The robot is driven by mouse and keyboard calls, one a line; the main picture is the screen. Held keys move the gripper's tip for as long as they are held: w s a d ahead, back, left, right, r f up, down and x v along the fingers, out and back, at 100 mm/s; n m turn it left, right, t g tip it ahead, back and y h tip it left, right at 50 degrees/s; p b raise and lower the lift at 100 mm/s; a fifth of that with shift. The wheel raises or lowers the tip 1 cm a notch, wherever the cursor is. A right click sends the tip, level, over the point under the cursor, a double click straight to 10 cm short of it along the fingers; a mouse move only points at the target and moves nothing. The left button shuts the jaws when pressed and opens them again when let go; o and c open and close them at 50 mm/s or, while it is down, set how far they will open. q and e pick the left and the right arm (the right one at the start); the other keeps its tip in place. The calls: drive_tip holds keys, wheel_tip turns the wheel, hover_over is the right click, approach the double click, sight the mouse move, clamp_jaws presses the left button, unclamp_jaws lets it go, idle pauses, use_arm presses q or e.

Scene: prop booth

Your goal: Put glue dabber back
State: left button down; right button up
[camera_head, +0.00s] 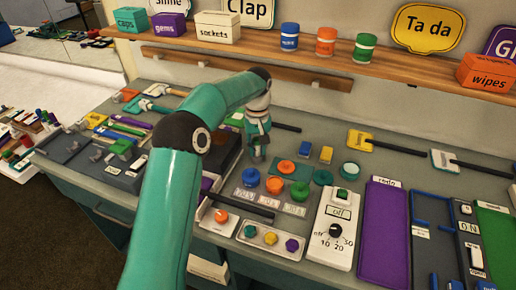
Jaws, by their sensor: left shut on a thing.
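My left gripper (258,145) is over the middle of the workbench (330,158), pointing down behind a row of small pots. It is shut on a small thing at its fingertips. The thing is mostly hidden by the fingers, and I cannot tell for certain that it is the glue dabber. A blue pot (251,177), an orange pot (275,185) and a green pot (300,191) stand in a row with labels in front, nearer than the gripper. My right gripper is not in view.
A white dial box (335,228) and a purple panel (383,236) lie right of the pots. A tray with coloured knobs (271,238) is in front. A wooden shelf (385,62) with boxes and jars runs along the wall. Tools crowd the bench's left.

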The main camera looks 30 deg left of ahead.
use_arm(q)
drive_tip(key=shift+f, duration=0.2)
drive_tip(key=c, duration=1)
unclamp_jaws()
wheel_tip(320, 180, up, 12)
drive_tip(key=shift+r+p, duration=0.1)
drive_tip(key=shift+p, duration=0.9)
